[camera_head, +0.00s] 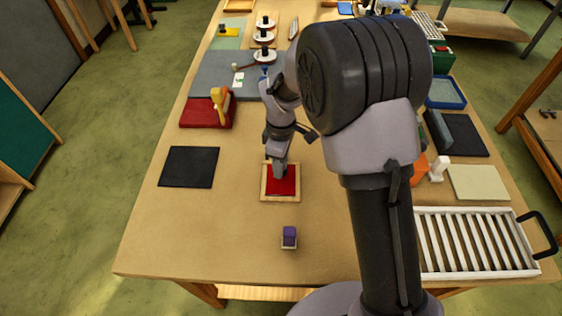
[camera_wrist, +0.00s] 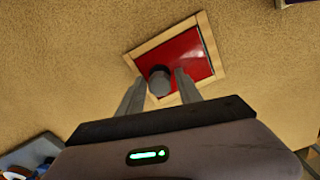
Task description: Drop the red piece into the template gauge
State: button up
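The red piece (camera_wrist: 195,60) is a flat, glossy red square with a grey round knob (camera_wrist: 160,81) on it. It lies inside the light wooden frame of the template gauge (camera_wrist: 207,31), and I cannot tell if it sits fully flat. In the head view the red piece (camera_head: 285,184) fills most of the gauge (camera_head: 281,199). My gripper (camera_wrist: 160,75) is over the gauge, with its fingers apart on either side of the knob and gaps showing between. In the head view my gripper (camera_head: 280,173) hides the knob and the gauge's far edge.
A purple block (camera_head: 289,236) stands in front of the gauge. A black mat (camera_head: 188,167) lies to the left, and a red base with a yellow handle (camera_head: 207,113) stands behind it. A white slatted rack (camera_head: 470,243) is at the right. Bare table surrounds the gauge.

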jog(key=shift+o, duration=0.5)
jog(key=shift+r, duration=0.1)
notch_tip(320, 180, up, 17)
jog(key=p, duration=0.5)
jog(key=shift+r+p, duration=0.15)
jog(key=shift+p, duration=0.25)
